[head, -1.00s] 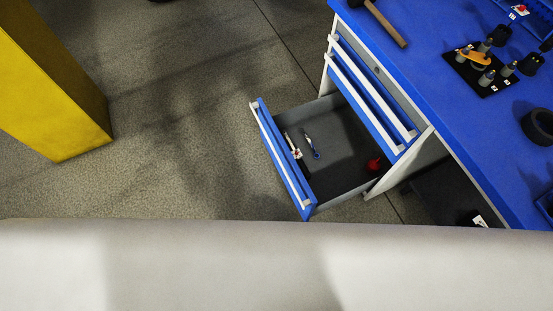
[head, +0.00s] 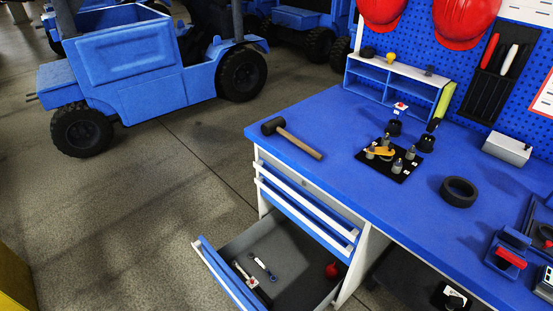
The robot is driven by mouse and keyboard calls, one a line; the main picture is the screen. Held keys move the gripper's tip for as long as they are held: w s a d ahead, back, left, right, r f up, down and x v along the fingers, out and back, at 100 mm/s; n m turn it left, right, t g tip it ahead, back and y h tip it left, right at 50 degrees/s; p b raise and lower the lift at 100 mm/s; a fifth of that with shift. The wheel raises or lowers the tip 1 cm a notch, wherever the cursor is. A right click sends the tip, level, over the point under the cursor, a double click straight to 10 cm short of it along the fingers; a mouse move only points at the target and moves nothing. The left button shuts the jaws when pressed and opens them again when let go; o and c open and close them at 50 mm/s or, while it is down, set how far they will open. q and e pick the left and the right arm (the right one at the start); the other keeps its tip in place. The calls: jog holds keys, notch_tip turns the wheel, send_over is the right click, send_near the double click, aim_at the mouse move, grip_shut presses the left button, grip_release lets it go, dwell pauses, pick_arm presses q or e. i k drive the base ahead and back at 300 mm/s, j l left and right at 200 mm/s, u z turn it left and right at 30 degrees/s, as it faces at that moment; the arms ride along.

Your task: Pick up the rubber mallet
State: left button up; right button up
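The rubber mallet (head: 291,138) lies on the blue workbench top (head: 330,190), near its far left corner. Its dark head (head: 272,126) is toward the left edge, and its wooden handle (head: 303,146) points right and toward the front. Nothing touches it. Neither of my grippers shows in the head view.
Below the mallet, a drawer (head: 205,252) stands open with small tools and a red item inside. A black plate with metal parts (head: 388,160), a black ring (head: 458,192) and a small blue shelf (head: 390,82) are on the bench. A blue vehicle (head: 150,70) stands behind left.

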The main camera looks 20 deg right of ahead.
aim_at(278, 124)
jog(key=i+j+u, duration=0.15)
jog(key=j, duration=0.2)
jog(key=i+j+u, duration=0.1)
jog(key=j, duration=0.25)
jog(key=i+j+u, duration=0.15)
jog(key=i+j, duration=0.4)
jog(key=i, duration=0.15)
jog(key=i+j, duration=0.35)
jog(key=i, duration=0.2)
jog(key=i+j+u, duration=0.1)
jog(key=i+j, duration=0.3)
jog(key=i, duration=0.15)
jog(key=i+l+z, duration=0.1)
jog(key=i+z, duration=0.15)
jog(key=z, duration=0.2)
jog(key=i+z, duration=0.25)
jog(key=z, duration=0.15)
jog(key=i+z, duration=0.25)
jog(key=z, duration=0.2)
jog(key=i+j+z, duration=0.2)
jog(key=z, duration=0.2)
jog(key=i+j+z, duration=0.2)
jog(key=z, duration=0.25)
